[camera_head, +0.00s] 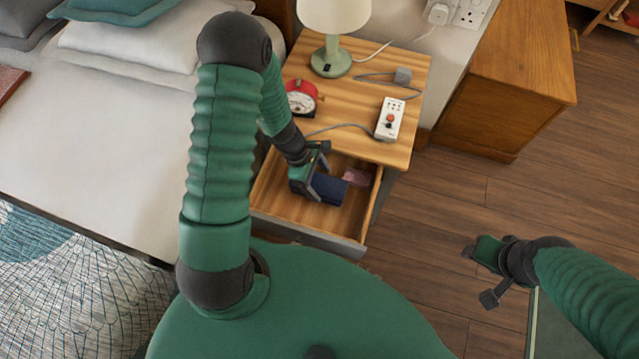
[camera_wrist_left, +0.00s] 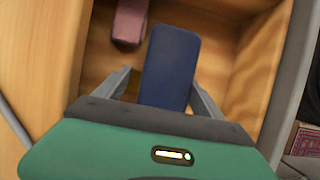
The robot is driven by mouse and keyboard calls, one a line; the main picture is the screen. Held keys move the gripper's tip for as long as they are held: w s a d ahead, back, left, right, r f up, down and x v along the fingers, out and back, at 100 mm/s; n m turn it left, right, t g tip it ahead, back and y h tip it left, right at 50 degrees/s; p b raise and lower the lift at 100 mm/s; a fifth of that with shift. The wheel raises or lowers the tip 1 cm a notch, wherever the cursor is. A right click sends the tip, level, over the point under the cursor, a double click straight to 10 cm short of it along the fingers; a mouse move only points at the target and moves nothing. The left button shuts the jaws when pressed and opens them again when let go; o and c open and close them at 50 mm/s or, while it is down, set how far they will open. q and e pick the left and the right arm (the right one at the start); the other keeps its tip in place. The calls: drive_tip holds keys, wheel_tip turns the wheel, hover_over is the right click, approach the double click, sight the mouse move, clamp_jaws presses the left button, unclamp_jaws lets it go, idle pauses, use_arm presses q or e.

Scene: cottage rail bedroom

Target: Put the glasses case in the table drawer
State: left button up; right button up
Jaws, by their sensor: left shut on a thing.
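The glasses case (camera_head: 328,190) is dark blue and sits between the fingers of my left gripper (camera_head: 312,184). My left gripper is shut on it, inside the open table drawer (camera_head: 276,201). In the left wrist view the case (camera_wrist_left: 171,62) extends forward from between the two fingers, over the drawer's wooden floor (camera_wrist_left: 218,70). I cannot tell whether the case touches the drawer floor. My right gripper (camera_head: 480,274) is open and empty, above the floor at the lower right.
A pink item (camera_head: 356,177) lies in the drawer beside the case. On the bedside table (camera_head: 366,66) stand a lamp (camera_head: 331,62), a red clock (camera_head: 301,97) and a white device (camera_head: 390,119) with a cable. The bed (camera_head: 110,120) is on the left.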

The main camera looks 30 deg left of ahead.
use_arm(q)
drive_tip(key=shift+f, duration=0.7)
drive_tip(key=shift+r, duration=0.1)
use_arm(e)
drive_tip(key=shift+a+f, duration=0.1)
drive_tip(key=shift+f, duration=0.2)
drive_tip(key=shift+f, duration=0.1)
use_arm(q)
drive_tip(key=o, duration=1.5)
